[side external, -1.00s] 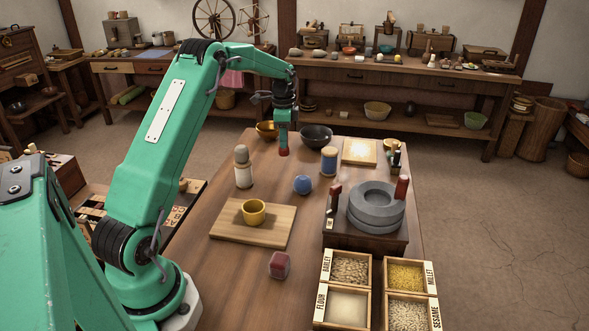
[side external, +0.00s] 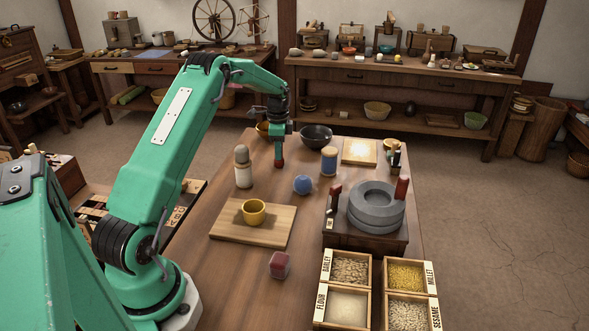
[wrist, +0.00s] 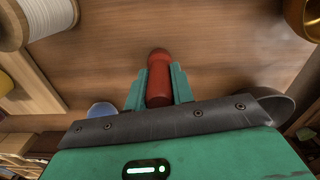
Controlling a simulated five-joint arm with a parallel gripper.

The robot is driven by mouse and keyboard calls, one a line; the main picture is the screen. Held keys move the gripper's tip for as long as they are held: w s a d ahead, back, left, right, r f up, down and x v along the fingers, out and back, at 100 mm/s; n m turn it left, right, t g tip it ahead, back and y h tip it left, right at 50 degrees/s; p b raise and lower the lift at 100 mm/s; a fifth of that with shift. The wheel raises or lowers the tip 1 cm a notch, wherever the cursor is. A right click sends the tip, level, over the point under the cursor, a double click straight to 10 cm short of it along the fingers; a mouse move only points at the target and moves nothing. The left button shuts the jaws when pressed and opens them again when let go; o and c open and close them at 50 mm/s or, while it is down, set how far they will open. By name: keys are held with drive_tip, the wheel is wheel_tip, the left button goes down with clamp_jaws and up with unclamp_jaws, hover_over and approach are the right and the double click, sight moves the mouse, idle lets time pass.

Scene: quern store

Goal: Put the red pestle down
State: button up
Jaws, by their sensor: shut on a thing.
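My gripper (side external: 279,149) is shut on the red pestle (side external: 279,163) over the far part of the wooden table. The pestle hangs upright with its lower end close to the tabletop; I cannot tell whether it touches. In the wrist view the red pestle (wrist: 160,73) sits between the two green fingers of my gripper (wrist: 159,88), with bare wood around its end.
A dark bowl (side external: 316,136) stands just right of my gripper, and a brass bowl (side external: 263,129) just behind. The stone quern (side external: 376,211) is at right.

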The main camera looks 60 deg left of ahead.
drive_tip(key=shift+f, duration=0.2)
drive_tip(key=o, duration=1)
drive_tip(key=shift+r, duration=0.15)
wheel_tip(320, 180, up, 12)
idle(0.7)
